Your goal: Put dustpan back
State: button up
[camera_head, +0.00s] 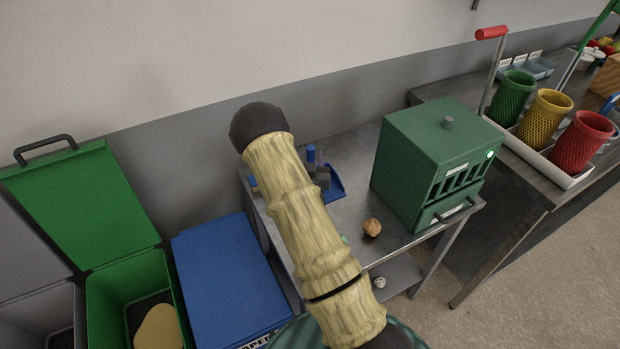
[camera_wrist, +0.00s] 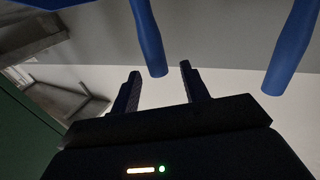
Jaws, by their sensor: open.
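In the head view, the blue dustpan (camera_head: 335,187) lies on the grey metal table, partly hidden behind my arm. A blue upright part (camera_head: 311,154) shows beside it. My gripper (camera_head: 321,178) is a small dark shape at the dustpan, mostly hidden. In the wrist view, my gripper (camera_wrist: 159,70) is open with two dark fingers. The end of one blue rod (camera_wrist: 148,38) appears between the fingertips, and I cannot tell its depth. A second blue rod (camera_wrist: 291,45) is to the right, outside the fingers. I cannot tell which rod is the dustpan's handle.
A green slotted box (camera_head: 440,165) stands right of the dustpan, with a brown roundish object (camera_head: 372,228) in front. A blue-lidded bin (camera_head: 225,280) and an open green bin (camera_head: 95,300) stand left. Green, yellow and red baskets (camera_head: 545,118) are on the right bench. The wall is behind.

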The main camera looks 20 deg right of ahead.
jog(key=b+v, duration=0.2)
jog(key=v, duration=0.6)
dwell(0.4)
jog(key=s+a+r+n+g+y, duration=0.1)
jog(key=s+a+r+g+y, duration=0.1)
jog(key=s+a+g+y, duration=0.5)
jog(key=s+a+r+n+g, duration=0.2)
jog(key=s+g, duration=0.1)
jog(key=s, duration=0.3)
jog(key=s+a+r+n+g, duration=0.2)
jog(key=s+a+r+g, duration=0.1)
jog(key=s, duration=0.2)
jog(key=shift+s+a+g+y, duration=0.25)
jog(key=shift+s+g+y, duration=0.05)
jog(key=shift+s+g, duration=0.1)
